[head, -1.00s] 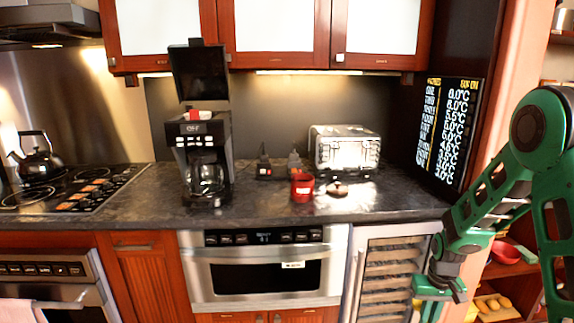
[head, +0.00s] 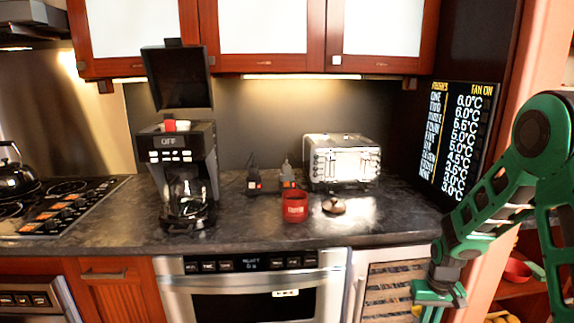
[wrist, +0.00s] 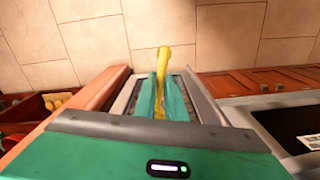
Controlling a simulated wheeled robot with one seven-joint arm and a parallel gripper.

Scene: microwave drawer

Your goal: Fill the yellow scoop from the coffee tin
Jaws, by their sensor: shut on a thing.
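The yellow scoop (wrist: 163,60) is in my gripper (wrist: 163,95) in the wrist view. The green fingers are shut on it, and its yellow end sticks out past the fingertips. In the head view my gripper (head: 430,303) hangs low at the right, in front of the cabinets and below the counter top. A small red tin (head: 295,207), apparently the coffee tin, stands upright on the counter, up and left of my gripper. A round lid-like piece (head: 334,206) lies just right of it. The tin's contents are not visible.
A black coffee maker (head: 185,180) with its top flap raised stands left of the tin. A silver toaster (head: 342,160) stands behind the tin, near two small dark items with red bases. The stove (head: 60,205) is at the left. The counter (head: 390,220) is clear at the front right.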

